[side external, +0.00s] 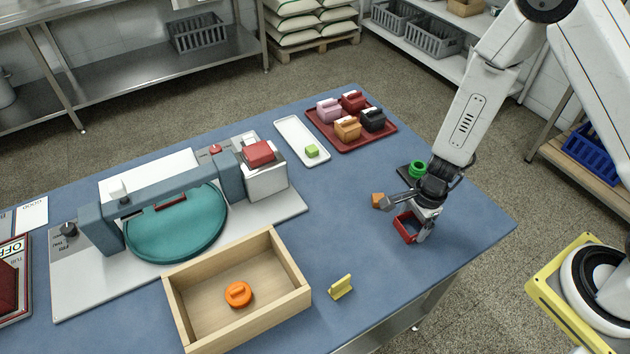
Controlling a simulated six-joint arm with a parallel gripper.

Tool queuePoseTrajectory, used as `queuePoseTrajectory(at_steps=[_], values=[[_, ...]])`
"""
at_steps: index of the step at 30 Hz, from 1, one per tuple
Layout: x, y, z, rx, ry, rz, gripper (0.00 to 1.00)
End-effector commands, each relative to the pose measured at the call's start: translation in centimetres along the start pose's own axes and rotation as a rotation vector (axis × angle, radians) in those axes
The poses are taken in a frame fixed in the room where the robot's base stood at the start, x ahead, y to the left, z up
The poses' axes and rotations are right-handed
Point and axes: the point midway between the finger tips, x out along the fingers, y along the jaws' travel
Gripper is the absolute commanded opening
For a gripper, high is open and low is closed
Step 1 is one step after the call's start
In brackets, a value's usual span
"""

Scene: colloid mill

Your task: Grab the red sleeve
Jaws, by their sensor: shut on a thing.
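The red sleeve (404,228) is a small, open, box-shaped red ring near the right side of the blue table. My gripper (420,230) reaches down over it from the upper right and is shut on its right side. The fingers partly hide that side of the sleeve. I cannot tell whether the sleeve touches the table or is slightly raised.
A small orange-brown piece (378,200) and a green ring (417,169) are close to my gripper. A yellow piece (341,287) and a wooden box (294,290) lie nearer the front. A red tray (327,132) with several blocks stands behind.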

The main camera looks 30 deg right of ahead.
Motion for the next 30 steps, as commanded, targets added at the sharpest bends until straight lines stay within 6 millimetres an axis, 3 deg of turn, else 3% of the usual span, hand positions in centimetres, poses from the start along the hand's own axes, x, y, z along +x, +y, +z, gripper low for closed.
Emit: queuePoseTrajectory(at_steps=[17, 30], values=[[-1.8, -0.1, 0.3, -0.002, -0.002, -0.002, 0.36], [-5.8, -0.1, 0.9, -0.002, -0.002, -0.005, 0.36]])
